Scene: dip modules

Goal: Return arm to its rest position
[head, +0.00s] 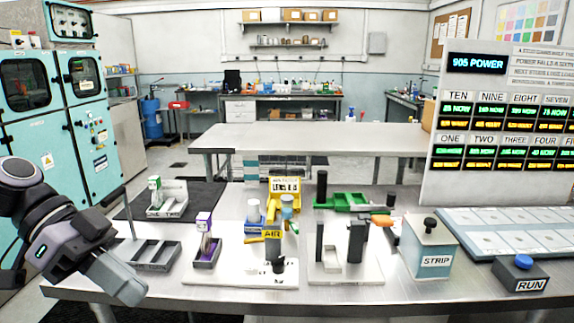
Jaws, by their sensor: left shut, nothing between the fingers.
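My left arm (35,205) comes in from the left edge. My left gripper (128,287) hangs over the front left edge of the metal table, tilted down and to the right. Its fingers are shut with nothing between them. It is in front of a grey compartment tray (152,262) and apart from the other items as far as I can see. My right gripper and arm are out of the picture.
A display panel (480,185) stands right. A thin rod (129,213) rises near my gripper.

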